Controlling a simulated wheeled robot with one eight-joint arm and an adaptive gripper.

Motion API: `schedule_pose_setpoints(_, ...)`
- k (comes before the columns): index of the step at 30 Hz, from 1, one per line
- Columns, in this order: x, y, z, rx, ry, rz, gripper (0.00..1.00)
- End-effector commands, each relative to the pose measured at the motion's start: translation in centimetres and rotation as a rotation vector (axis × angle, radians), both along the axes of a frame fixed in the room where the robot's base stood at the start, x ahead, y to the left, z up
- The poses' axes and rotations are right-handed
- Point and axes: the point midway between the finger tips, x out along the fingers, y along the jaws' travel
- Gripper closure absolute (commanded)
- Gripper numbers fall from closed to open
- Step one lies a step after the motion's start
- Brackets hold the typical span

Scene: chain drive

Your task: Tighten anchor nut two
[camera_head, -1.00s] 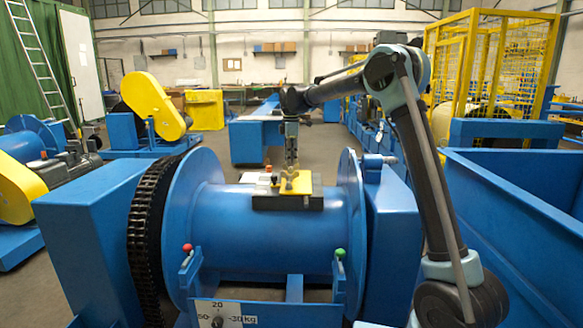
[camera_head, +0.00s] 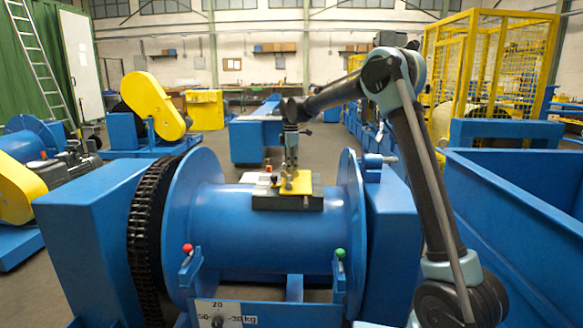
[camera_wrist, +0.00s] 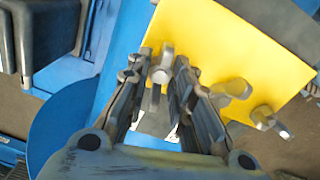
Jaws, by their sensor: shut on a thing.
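A yellow plate (camera_head: 302,183) lies on a dark block on top of the blue drum; it also shows in the wrist view (camera_wrist: 235,45). Several metal nuts stand on it. My gripper (camera_head: 289,178) points down at the plate. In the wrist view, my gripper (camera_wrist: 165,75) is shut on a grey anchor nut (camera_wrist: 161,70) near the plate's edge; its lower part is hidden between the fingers. Another nut (camera_wrist: 236,90) stands just right of the fingers, and a further nut (camera_wrist: 270,120) sits beyond it. I cannot tell which number each nut has.
The blue drum (camera_head: 260,235) has a tall flange at each side and a black chain (camera_head: 146,225) at its left. Small items (camera_head: 264,179) lie left of the plate. Red and green knobs (camera_head: 187,248) (camera_head: 340,253) stand in front. A blue bin (camera_head: 510,215) is at right.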

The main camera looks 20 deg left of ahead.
Motion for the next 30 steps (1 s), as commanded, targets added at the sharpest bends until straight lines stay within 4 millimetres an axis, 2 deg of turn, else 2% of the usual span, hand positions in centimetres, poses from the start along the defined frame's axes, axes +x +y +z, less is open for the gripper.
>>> schedule_pose_setpoints(10,0.11,0.05,0.04,0.009,-0.001,-0.192,1.00)
schedule_pose_setpoints(21,0.17,0.04,0.05,0.010,-0.002,-0.217,1.00)
schedule_pose_setpoints(22,0.17,0.04,0.05,0.010,-0.002,-0.217,0.72)
schedule_pose_setpoints(30,0.09,0.02,0.03,0.009,0.000,-0.216,0.72)
